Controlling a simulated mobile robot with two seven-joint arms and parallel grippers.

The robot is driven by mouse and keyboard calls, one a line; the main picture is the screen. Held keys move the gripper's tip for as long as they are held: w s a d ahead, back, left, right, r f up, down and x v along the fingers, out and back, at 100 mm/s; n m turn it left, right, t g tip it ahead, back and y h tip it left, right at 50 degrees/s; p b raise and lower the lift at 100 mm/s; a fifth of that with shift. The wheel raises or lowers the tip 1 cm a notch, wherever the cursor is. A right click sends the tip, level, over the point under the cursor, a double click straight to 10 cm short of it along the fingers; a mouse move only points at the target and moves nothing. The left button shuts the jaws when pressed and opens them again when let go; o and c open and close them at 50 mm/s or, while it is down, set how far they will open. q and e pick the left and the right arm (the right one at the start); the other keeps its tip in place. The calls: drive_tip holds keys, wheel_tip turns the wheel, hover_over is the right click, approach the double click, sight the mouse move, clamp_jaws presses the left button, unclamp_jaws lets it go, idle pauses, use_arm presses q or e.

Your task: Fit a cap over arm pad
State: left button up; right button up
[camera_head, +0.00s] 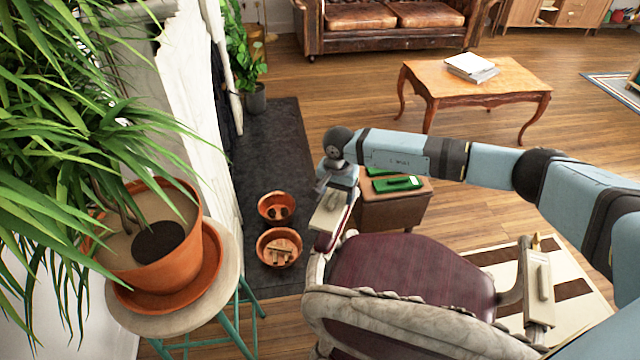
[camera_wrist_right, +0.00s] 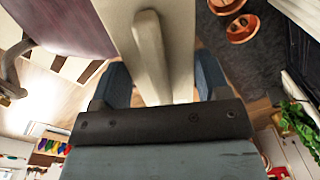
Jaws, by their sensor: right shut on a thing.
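An armchair with a maroon seat (camera_head: 410,272) and a pale carved frame faces away from me. My right gripper (camera_head: 341,180) is above its left armrest in the head view. In the right wrist view my right gripper (camera_wrist_right: 165,80) is shut on a beige cap (camera_wrist_right: 182,45) with a raised bar on it. The cap (camera_head: 327,214) lies over or just above the left armrest; I cannot tell whether it touches the pad. A similar beige cap (camera_head: 540,300) is on the right armrest. My left gripper is out of view.
A side table (camera_head: 395,212) with green items stands just beyond the chair. Two terracotta bowls (camera_head: 279,247) (camera_head: 276,208) sit on the dark hearth. A potted plant (camera_head: 150,260) on a stool (camera_head: 215,300) stands left. A coffee table (camera_head: 510,78) is farther back.

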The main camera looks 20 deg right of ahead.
drive_tip(key=shift+w+a, duration=0.15)
drive_tip(key=shift+w, duration=0.1)
drive_tip(key=shift+s+f, duration=0.1)
drive_tip(key=shift+f, duration=0.2)
drive_tip(key=shift+f+b, duration=0.25)
drive_tip(key=shift+b, duration=0.05)
drive_tip(key=shift+f+b, duration=0.55)
drive_tip(key=shift+f, duration=0.45)
drive_tip(key=shift+f+b, duration=0.35)
drive_tip(key=shift+f, duration=0.4)
drive_tip(key=shift+f+b, duration=1.05)
drive_tip(key=shift+f, duration=0.5)
drive_tip(key=shift+f+b, duration=0.85)
drive_tip(key=shift+f, duration=0.1)
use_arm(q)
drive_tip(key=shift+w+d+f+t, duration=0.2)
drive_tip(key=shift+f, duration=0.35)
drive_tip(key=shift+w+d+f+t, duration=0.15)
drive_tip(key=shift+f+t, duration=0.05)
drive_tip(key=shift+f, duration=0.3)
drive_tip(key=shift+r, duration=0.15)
